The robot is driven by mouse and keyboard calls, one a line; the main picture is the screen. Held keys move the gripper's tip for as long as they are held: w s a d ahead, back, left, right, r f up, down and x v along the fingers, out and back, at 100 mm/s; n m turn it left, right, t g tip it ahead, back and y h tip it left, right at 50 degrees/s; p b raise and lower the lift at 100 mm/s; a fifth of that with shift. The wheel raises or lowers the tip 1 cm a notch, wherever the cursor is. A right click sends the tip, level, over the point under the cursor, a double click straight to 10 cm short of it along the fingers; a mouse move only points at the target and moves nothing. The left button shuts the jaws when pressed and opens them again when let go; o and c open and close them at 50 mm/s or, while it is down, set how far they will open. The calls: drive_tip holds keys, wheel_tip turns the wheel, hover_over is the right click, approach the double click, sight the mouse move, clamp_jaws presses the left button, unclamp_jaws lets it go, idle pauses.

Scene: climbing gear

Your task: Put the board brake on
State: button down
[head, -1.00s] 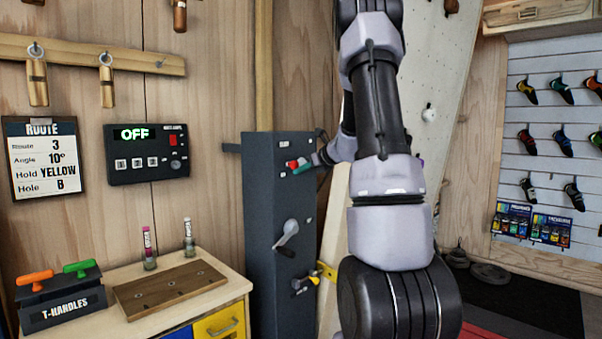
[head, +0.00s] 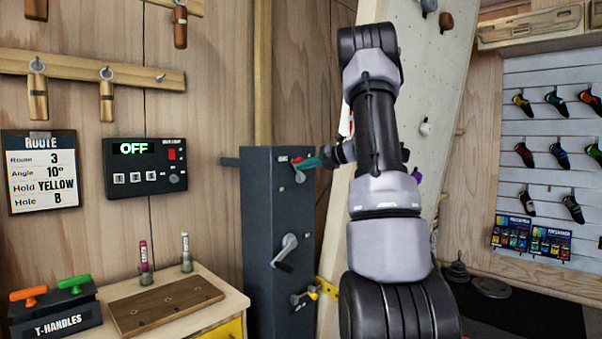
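The board brake (head: 299,174) is a small lever at the top of the front of the dark grey column (head: 258,215). A red part and small white labels show beside it, but the labels are too small to read surely. My gripper (head: 317,160) is at the right of this lever, at the column's upper right edge. A teal piece shows between the lever and my gripper; I cannot tell whether it is a fingertip or part of the brake. My arm hides part of the gripper, so its opening and any contact are unclear.
The light panel (head: 146,166) reads OFF. A bench with a wooden block (head: 165,303) stands at left. The pale climbing board (head: 425,85) rises behind my arm.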

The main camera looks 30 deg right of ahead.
drive_tip(key=shift+w+d+r+m+t+y, duration=0.1)
drive_tip(key=shift+w+d+r+m+y, duration=0.1)
drive_tip(key=shift+d+r+m+y, duration=0.35)
drive_tip(key=shift+w+d+r+m+t+y, duration=0.1)
drive_tip(key=shift+w+d+r+m+y, duration=0.15)
drive_tip(key=shift+d+m, duration=0.5)
drive_tip(key=shift+w+d+r+m+t+y, duration=0.15)
drive_tip(key=shift+d+r+m+y, duration=0.25)
drive_tip(key=shift+m, duration=0.5)
